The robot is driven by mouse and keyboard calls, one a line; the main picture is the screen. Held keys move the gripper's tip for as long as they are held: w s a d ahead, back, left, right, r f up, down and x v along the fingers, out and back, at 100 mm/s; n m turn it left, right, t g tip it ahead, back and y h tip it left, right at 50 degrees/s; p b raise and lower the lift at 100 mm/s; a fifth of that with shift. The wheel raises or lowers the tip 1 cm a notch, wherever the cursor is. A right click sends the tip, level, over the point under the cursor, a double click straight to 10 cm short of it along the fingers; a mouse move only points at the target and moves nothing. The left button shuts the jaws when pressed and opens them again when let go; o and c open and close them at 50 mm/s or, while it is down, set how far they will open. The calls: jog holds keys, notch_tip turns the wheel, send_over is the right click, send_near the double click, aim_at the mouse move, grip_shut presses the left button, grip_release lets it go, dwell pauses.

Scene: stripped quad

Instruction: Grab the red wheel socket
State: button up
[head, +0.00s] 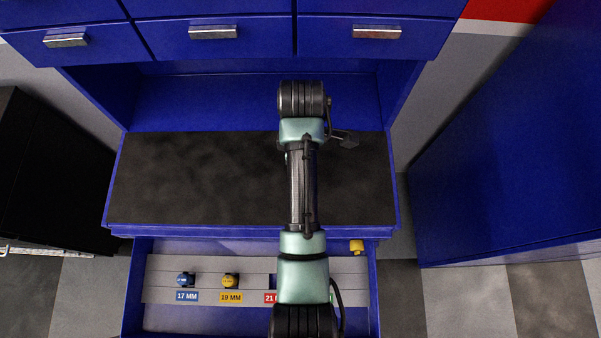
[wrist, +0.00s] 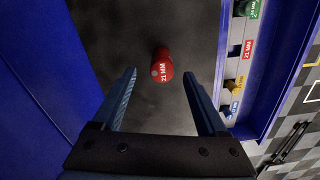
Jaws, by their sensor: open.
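In the head view my arm reaches over the worktop (head: 180,180) and the socket does not show, apparently hidden behind the arm.
An open blue drawer below the worktop holds a grey rack (head: 210,264) with a blue socket (head: 186,279) and a yellow socket (head: 230,280). A green socket (wrist: 245,8) shows in the wrist view. Closed blue drawers (head: 220,45) are above. The worktop's left part is clear.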

jog(key=shift+s+f+p, duration=0.15)
jog(key=shift+f+p, duration=0.7)
jog(key=shift+f, duration=1.75)
grip_shut()
